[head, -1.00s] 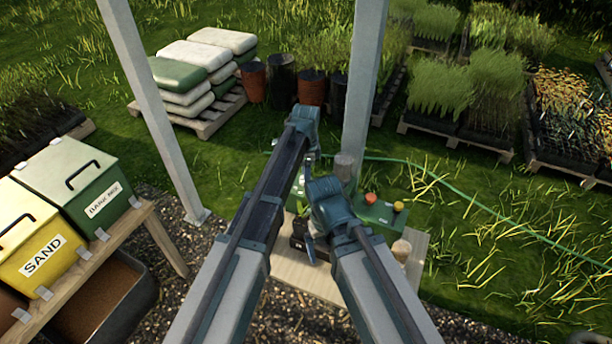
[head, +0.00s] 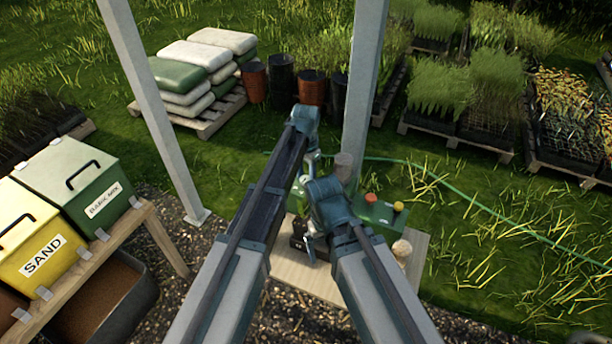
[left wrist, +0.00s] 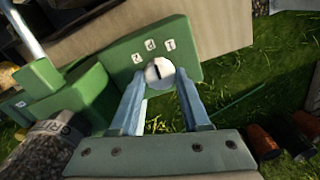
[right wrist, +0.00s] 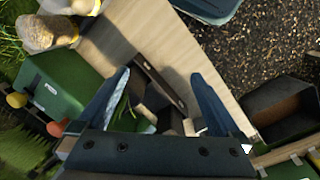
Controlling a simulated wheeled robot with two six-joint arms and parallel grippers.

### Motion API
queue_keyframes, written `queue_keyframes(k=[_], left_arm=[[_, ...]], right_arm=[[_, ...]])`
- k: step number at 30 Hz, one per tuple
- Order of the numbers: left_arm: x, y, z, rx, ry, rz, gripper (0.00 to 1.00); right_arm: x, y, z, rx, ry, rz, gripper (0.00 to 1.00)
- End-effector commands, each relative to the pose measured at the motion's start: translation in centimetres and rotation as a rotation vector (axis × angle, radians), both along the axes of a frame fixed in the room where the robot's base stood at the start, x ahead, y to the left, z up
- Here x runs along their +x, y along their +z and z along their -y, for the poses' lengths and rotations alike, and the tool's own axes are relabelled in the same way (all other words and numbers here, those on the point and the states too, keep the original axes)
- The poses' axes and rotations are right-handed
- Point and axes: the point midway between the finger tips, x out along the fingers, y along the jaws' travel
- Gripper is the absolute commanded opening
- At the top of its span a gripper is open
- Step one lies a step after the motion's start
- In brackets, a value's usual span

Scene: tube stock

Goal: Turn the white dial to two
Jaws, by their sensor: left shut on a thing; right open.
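The white dial (left wrist: 160,72) with a dark pointer line sits on a green panel (left wrist: 188,58) in the left wrist view. Small white number labels (left wrist: 155,50) are on the panel just above it; one looks like a 2, and which label the pointer faces is hard to tell. My left gripper (left wrist: 160,80) is shut on the dial, one finger on each side.
A green box (head: 378,216) with a red knob (head: 370,198) and a yellow knob (head: 398,206) stands on the wooden board (head: 300,280). Bins labelled SAND (head: 30,235) and BARK MIX (head: 85,180) are at the left. A roof post (head: 365,90) rises behind my grippers.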

Motion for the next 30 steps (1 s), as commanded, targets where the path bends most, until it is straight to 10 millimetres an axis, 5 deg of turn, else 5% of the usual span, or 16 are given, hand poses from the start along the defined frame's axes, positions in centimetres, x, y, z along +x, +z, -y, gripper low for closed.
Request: queue_keyframes(k=[30], left_arm=[[0.05,-0.01,-0.17,0.000,0.802,0.000,0.00]], right_arm=[[0.00,-0.01,0.00,0.000,0.000,0.000,1.00]])
